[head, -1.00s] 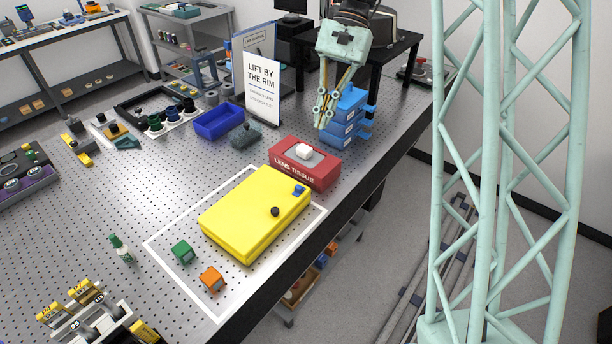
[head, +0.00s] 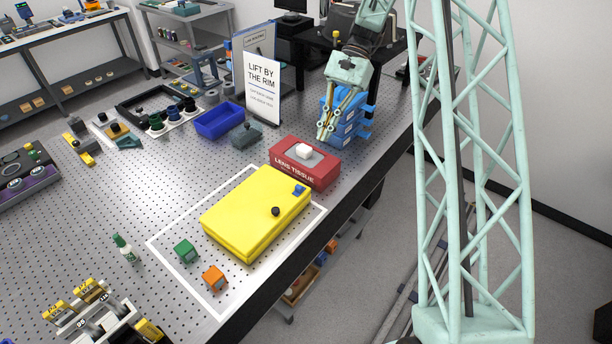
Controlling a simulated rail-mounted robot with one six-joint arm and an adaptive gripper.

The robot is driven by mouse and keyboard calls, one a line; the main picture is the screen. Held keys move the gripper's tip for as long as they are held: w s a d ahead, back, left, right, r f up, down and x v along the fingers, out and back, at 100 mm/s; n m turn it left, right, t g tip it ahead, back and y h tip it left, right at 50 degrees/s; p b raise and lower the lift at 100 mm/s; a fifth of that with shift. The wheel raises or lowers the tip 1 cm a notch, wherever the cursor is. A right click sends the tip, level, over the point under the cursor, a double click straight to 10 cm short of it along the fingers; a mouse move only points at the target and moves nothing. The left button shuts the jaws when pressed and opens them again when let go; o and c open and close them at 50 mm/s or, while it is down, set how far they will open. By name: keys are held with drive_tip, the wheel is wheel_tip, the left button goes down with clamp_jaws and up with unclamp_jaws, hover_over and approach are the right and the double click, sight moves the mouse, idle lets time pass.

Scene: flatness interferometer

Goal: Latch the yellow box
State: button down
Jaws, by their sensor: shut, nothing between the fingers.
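The yellow box (head: 250,215) lies on the perforated metal table inside a white outlined rectangle. Its lid is down. A black knob (head: 276,211) sits on the top near the right-hand side, and a small blue part (head: 299,189) sits at its far right corner. I cannot tell from here whether that blue part is the latch. My gripper (head: 323,136) points down, shut and empty, above the far part of the table beyond the yellow box, in front of the blue drawers and apart from the box.
A red lens tissue box (head: 304,168) stands between my gripper and the yellow box. Blue stacked drawers (head: 352,128) stand behind my gripper. A green block (head: 186,250) and an orange block (head: 214,278) lie near the yellow box. A sign (head: 262,90) stands at the back.

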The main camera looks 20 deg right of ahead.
sight(299, 189)
drive_tip(key=shift+m+y, duration=0.4)
drive_tip(key=shift+y, duration=0.1)
drive_tip(key=shift+w+d+f+p, duration=0.15)
drive_tip(key=shift+w+d+f, duration=0.15)
drive_tip(key=shift+f, duration=0.55)
drive_tip(key=shift+w+d+f+p, duration=0.1)
drive_tip(key=shift+w+d+f, duration=0.15)
drive_tip(key=shift+f, duration=0.6)
drive_tip(key=shift+w+d+f+p, duration=0.15)
drive_tip(key=shift+w+d+f, duration=0.15)
drive_tip(key=shift+f, duration=0.55)
drive_tip(key=shift+a+f, duration=0.1)
drive_tip(key=shift+a, duration=0.05)
drive_tip(key=x, duration=0.3)
drive_tip(key=r+x, duration=0.1)
drive_tip(key=x, duration=0.3)
drive_tip(key=s+a+x, duration=0.1)
drive_tip(key=x, duration=0.3)
drive_tip(key=shift+s+a+r+p, duration=0.1)
drive_tip(key=shift+p, duration=0.3)
drive_tip(key=shift+s+a, duration=0.45)
drive_tip(key=shift+a, duration=0.2)
